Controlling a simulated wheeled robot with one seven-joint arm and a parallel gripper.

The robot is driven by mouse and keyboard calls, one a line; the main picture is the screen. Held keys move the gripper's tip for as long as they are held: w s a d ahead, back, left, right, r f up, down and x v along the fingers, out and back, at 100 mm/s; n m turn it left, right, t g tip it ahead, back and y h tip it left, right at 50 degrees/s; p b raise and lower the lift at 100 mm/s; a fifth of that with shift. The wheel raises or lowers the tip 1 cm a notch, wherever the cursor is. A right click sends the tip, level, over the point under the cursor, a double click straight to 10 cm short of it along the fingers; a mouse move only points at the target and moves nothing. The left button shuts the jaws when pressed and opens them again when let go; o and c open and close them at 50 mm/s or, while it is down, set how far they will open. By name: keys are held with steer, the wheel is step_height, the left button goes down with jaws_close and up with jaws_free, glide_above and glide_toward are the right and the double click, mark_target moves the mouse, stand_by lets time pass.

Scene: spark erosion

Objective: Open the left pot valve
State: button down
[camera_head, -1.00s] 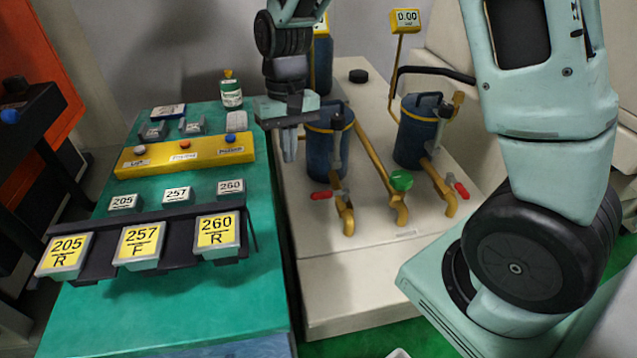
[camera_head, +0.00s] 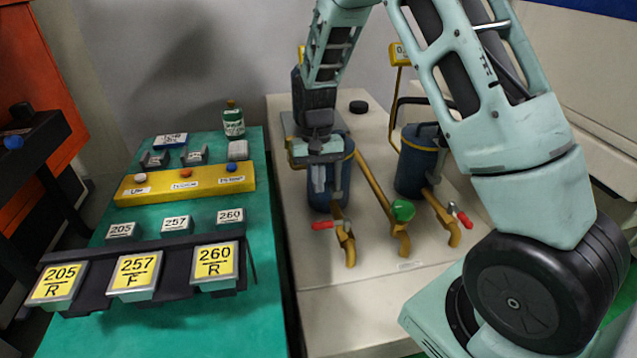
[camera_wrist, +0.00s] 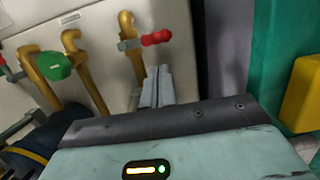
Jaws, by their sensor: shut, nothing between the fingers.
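The left pot (camera_head: 326,202) is a blue cylinder on the pale bench, partly hidden behind my gripper. Its valve has a red handle (camera_head: 323,225) on a brass outlet pipe (camera_head: 346,242); the handle points left in the head view. In the wrist view the red handle (camera_wrist: 157,38) lies just beyond my fingertips. My gripper (camera_head: 319,190) is shut and empty, pointing down in front of the pot. In the wrist view its fingertips (camera_wrist: 158,70) are together, with a small gap between them and the handle. I see no clear contact.
The right pot (camera_head: 417,165) has its own red handle (camera_head: 461,215). A green knob (camera_head: 403,210) sits on the brass pipe between the two outlets. Left of the bench, a green table (camera_head: 190,300) carries labelled blocks and a yellow button box (camera_head: 205,184). The bench front is clear.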

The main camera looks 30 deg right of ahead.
mark_target(320, 225)
step_height(320, 225, down, 7)
steer(key=s, duration=0.1)
steer(key=shift+s+a+f, duration=0.15)
steer(key=shift+a+f, duration=0.05)
steer(key=shift+a, duration=0.05)
steer(key=shift+s+a+n+p, duration=0.3)
steer(key=shift+n+p, duration=0.1)
steer(key=shift+n, duration=0.3)
steer(key=n, duration=0.1)
steer(key=s+a+n, duration=0.1)
steer(key=n, duration=0.1)
steer(key=shift+s+h+p, duration=0.3)
steer(key=shift+h, duration=0.1)
steer(key=s+d+n+t+h+p, duration=0.1)
steer(key=s+n+h, duration=0.1)
steer(key=s+n, duration=0.5)
steer(key=n, duration=0.5)
steer(key=shift+s+d+n, duration=0.35)
steer(key=shift+d+n, duration=0.05)
steer(key=shift+s+d, duration=0.1)
steer(key=shift+s, duration=0.05)
stand_by(0.4)
